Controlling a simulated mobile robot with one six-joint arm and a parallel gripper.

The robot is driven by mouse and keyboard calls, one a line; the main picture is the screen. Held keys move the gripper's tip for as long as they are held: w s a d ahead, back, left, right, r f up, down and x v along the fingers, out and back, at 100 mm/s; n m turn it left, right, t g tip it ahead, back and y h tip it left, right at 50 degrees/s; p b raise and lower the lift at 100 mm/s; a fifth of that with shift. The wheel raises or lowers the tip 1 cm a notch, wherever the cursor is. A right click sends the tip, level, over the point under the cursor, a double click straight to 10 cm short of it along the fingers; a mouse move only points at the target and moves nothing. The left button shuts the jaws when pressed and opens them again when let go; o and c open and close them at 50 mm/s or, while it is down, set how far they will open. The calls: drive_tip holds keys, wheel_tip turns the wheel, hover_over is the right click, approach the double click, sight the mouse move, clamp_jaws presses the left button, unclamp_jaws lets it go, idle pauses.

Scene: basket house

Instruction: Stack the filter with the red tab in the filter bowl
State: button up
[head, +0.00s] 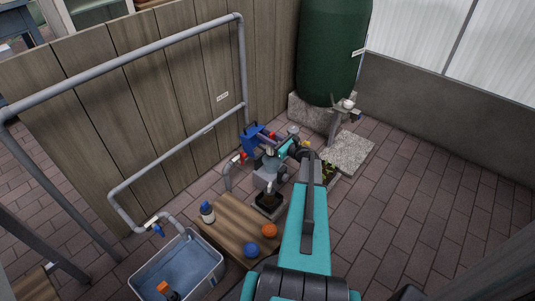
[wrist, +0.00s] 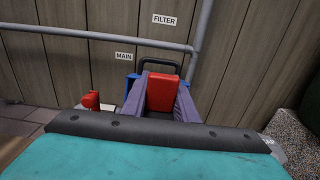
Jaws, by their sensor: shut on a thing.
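In the wrist view a red block (wrist: 162,92), which looks like the red tab of the filter, stands between the two purple fingers of my gripper (wrist: 163,80). The fingers are shut on it. The filter's body below it is hidden by my own wrist. In the head view my gripper (head: 272,146) is at the blue housing (head: 250,141) by the wooden wall. Blue edges of it show on both sides of the fingers in the wrist view. I cannot make out the filter bowl clearly, nor whether the filter touches it.
A grey pipe (head: 175,47) runs along the wall. A low wooden table (head: 238,225) holds a bottle (head: 207,212) and two balls. A water tub (head: 213,262) stands front left. Paving at right is clear.

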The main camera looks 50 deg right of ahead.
wheel_tip(320, 180, down, 5)
drive_tip(key=shift+f+b, duration=0.2)
drive_tip(key=shift+b, duration=0.5)
drive_tip(key=shift+f+b, duration=0.95)
drive_tip(key=shift+f, duration=1.6)
drive_tip(key=shift+f, duration=0.35)
drive_tip(key=o, duration=1.1)
